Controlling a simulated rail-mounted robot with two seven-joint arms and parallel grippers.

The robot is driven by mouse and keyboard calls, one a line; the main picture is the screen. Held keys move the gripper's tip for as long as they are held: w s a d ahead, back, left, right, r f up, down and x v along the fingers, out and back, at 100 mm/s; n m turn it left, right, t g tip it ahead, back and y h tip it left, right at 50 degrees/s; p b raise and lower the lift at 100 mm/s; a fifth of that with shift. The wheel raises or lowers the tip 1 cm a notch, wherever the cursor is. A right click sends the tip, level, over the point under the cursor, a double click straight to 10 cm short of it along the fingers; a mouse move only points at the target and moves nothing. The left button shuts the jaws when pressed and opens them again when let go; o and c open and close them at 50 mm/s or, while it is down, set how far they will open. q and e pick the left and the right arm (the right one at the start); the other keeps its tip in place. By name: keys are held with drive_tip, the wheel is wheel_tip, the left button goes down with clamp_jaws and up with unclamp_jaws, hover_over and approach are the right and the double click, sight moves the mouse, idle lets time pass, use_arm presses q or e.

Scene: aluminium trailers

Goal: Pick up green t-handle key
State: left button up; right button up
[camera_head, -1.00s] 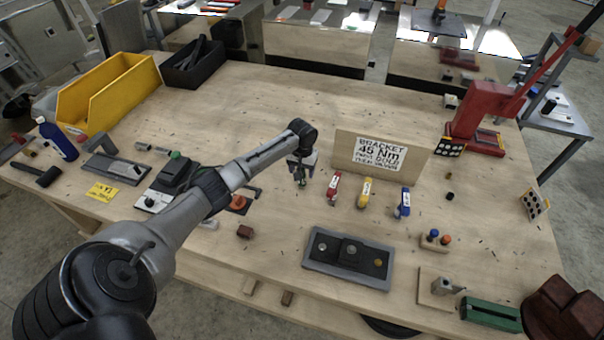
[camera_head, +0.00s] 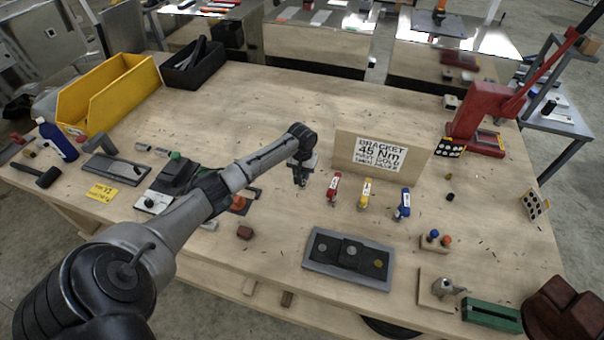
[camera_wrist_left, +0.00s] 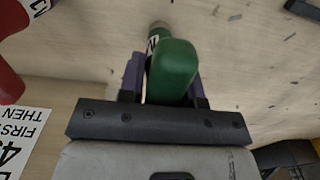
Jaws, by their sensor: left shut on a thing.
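The green t-handle key (camera_wrist_left: 173,72) shows large in the left wrist view, its rounded green handle between the fingers. A pale band with dark marks shows just beyond the handle. My left gripper (camera_wrist_left: 163,82) is shut on the key. The green key is mostly hidden by the gripper there. My right gripper is not in view.
A yellow-handled key (camera_head: 365,194) and a blue-handled key (camera_head: 403,204) stand right of the red one. The upright bracket sign (camera_head: 379,156) stands behind them. A grey tray (camera_head: 318,262) lies in front. The table behind the gripper is largely clear.

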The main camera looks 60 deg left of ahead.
use_arm(q)
clamp_jaws()
drive_tip(key=shift+r, duration=0.1)
wheel_tip(320, 180, up, 10)
drive_tip(key=shift+f+p, duration=0.1)
drive_tip(key=shift+p, duration=0.35)
idle(0.4)
